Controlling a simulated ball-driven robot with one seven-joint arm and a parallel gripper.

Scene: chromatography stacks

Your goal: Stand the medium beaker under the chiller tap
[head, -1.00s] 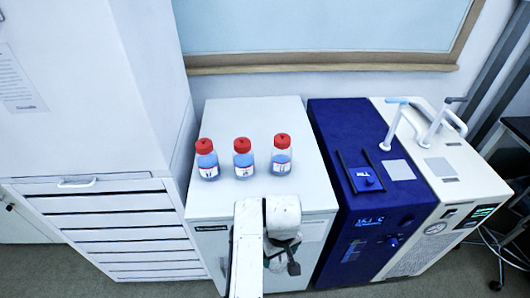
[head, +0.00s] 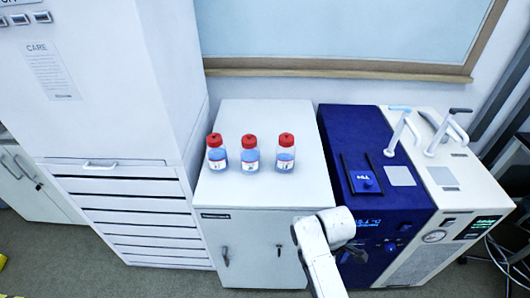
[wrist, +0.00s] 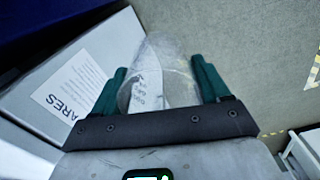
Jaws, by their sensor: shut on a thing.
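In the wrist view, my gripper (wrist: 158,88) has its two green fingers closed on the sides of a clear beaker (wrist: 158,72) with white markings. In the head view my arm hides the gripper, and the beaker does not show clearly. The blue unit (head: 350,130), with a lit display, stands right of the white cabinet. A tap with a light blue handle (head: 401,125) rises near the seam between the blue unit and a white unit. A second tap with a grey handle (head: 441,130) stands on the white unit. I cannot tell which tap is the chiller's.
Three red-capped bottles of blue liquid (head: 217,155), (head: 250,155), (head: 285,155) stand on the white cabinet (head: 260,200). A dark framed plate (head: 362,178) lies on the blue unit's top. The white unit (head: 455,190) has a gauge. A tall drawer cabinet (head: 130,215) stands left.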

